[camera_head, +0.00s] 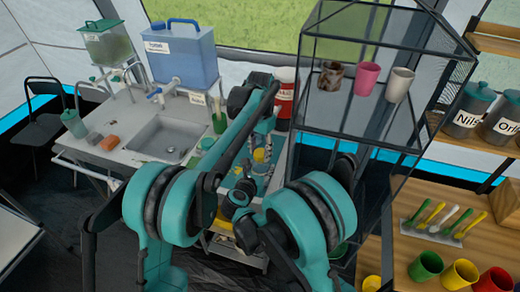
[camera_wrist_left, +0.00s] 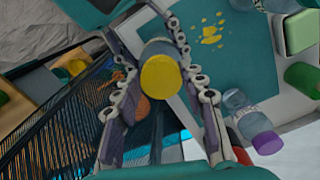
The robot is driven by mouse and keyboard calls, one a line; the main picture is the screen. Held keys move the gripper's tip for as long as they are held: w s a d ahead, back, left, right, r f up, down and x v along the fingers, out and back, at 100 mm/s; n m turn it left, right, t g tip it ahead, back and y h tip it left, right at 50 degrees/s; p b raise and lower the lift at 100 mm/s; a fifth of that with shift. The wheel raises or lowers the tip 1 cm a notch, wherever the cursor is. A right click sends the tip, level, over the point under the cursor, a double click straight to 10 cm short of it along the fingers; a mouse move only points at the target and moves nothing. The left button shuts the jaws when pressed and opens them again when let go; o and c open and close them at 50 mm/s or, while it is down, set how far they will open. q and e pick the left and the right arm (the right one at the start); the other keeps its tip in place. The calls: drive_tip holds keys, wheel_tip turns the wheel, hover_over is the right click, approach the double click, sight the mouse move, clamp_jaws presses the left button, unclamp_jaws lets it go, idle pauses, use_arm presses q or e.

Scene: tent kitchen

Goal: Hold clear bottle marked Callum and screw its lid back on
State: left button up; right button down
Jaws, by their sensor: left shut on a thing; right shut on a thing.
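My left gripper (camera_wrist_left: 155,60) is shut on a pale, roughly cylindrical object with a round yellow end (camera_wrist_left: 160,80) that faces the wrist camera. In the head view the left gripper (camera_head: 262,146) is over the counter, with the yellow end (camera_head: 259,155) between its fingers. I cannot read a name on the object, nor tell whether the yellow end is a lid. My right gripper (camera_head: 243,188) is lower and closer, partly hidden by dark arm parts. What it holds cannot be made out. A clear bottle with a purple lid (camera_wrist_left: 250,120) is on the counter in the wrist view.
A teal mat (camera_wrist_left: 220,65) with yellow bits lies on the counter. A green container (camera_wrist_left: 302,80) is at its right. A sink (camera_head: 166,138) and blue water tank (camera_head: 182,55) stand left. A glass-sided shelf (camera_head: 350,115) with cups is close on the right.

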use_arm(q)
drive_tip(key=m, duration=0.6)
drive_tip(key=shift+w+a, duration=0.1)
drive_tip(key=m, duration=0.7)
drive_tip(key=shift+w, duration=0.2)
drive_tip(key=m, duration=0.7)
drive_tip(key=shift+w+m, duration=0.1)
drive_tip(key=shift+m, duration=0.2)
drive_tip(key=m, duration=0.4)
drive_tip(key=shift+d+m, duration=0.2)
drive_tip(key=shift+m, duration=0.1)
drive_tip(key=m, duration=0.4)
drive_tip(key=o, duration=0.7)
